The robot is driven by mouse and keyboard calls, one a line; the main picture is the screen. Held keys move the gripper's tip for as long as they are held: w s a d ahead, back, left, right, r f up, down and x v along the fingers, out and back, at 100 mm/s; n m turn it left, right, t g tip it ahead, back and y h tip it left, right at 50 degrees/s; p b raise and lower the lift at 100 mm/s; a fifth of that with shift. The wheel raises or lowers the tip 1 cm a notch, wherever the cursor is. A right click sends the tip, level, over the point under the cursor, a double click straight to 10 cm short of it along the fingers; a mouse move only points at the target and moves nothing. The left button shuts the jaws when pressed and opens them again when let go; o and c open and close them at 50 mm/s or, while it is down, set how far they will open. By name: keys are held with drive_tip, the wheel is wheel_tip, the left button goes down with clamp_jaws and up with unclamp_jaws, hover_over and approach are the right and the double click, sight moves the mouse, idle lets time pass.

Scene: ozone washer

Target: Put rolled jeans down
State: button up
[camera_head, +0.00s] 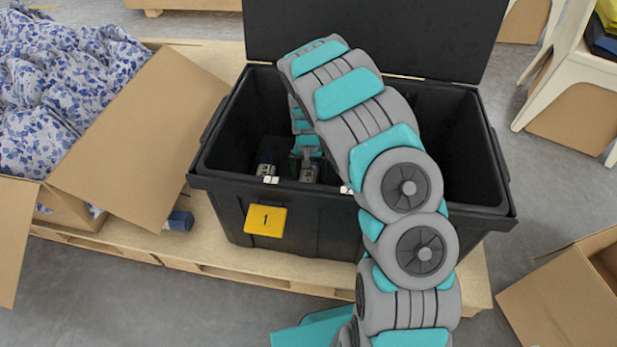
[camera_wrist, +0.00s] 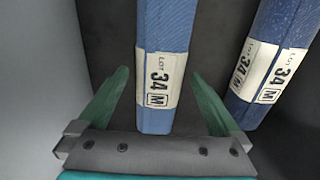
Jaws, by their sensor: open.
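My arm reaches into the open black bin (camera_head: 340,222) with the yellow "1" tag. In the wrist view my gripper (camera_wrist: 160,80) is open, with a green finger on either side of a blue rolled pair of jeans (camera_wrist: 165,30). Visible gaps separate both fingers from the roll. The roll has a white label reading "LOT 34 M". A second, darker rolled pair of jeans (camera_wrist: 272,65) with the same label lies to the right, outside the fingers. In the head view the gripper is low inside the bin, and my arm hides much of the interior.
The bin stands on a wooden pallet (camera_head: 215,250), its lid (camera_head: 370,30) raised behind. A cardboard box (camera_head: 140,130) of blue-patterned cloth (camera_head: 60,85) is at left. A small dark blue item (camera_head: 180,221) lies on the pallet. Another cardboard box (camera_head: 560,305) is at lower right.

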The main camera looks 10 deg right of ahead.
sight(309, 174)
wheel_tip(309, 174, up, 10)
drive_tip(key=shift+f, duration=0.15)
idle(0.5)
